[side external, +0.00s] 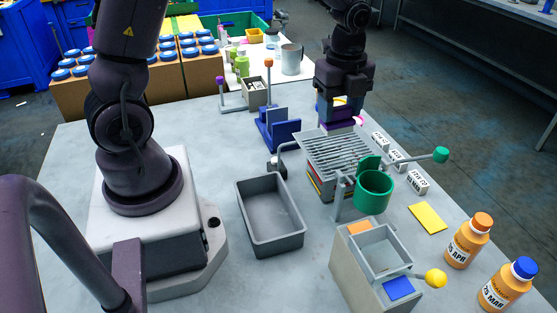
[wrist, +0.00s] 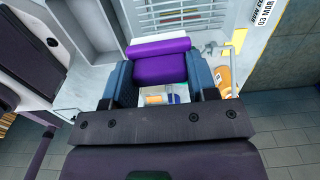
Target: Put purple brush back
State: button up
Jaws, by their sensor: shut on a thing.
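The purple brush (wrist: 160,68) is between the blue fingertips of my gripper (wrist: 160,82) in the wrist view. It is a wide purple block with a pale strip along its upper part. In the side view, my gripper (side external: 340,104) points down at the far end of the slatted grey rack (side external: 338,152), with the purple brush (side external: 338,125) low between its fingers. The gripper is shut on the brush. I cannot tell whether the brush touches the rack. A stand with a purple knob (side external: 220,80) is farther back and left.
A blue stand (side external: 277,130) is left of the rack. An empty grey bin (side external: 270,235) sits in front of my base. A green cup (side external: 373,192) and a green-knobbed lever (side external: 440,155) are at the near end of the rack. Orange bottles (side external: 468,240) stand at the right edge.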

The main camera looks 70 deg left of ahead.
jog(key=s+a+f+n, duration=0.2)
jog(key=s+a+f, duration=0.6)
jog(key=s+a, duration=0.55)
jog(key=shift+s+d+f+m, duration=0.15)
jog(key=shift+s+f+m, duration=0.25)
jog(key=shift+f, duration=1.3)
jog(key=shift+s+d+f+m, duration=0.15)
jog(key=shift+s+f+m, duration=0.2)
jog(key=shift+f, duration=1.35)
jog(key=shift+s+d+f+m, duration=0.15)
jog(key=shift+s+f+m, duration=0.25)
jog(key=shift+f, duration=1.3)
jog(key=shift+w, duration=0.1)
jog(key=o, duration=0.9)
jog(key=shift+f, duration=0.1)
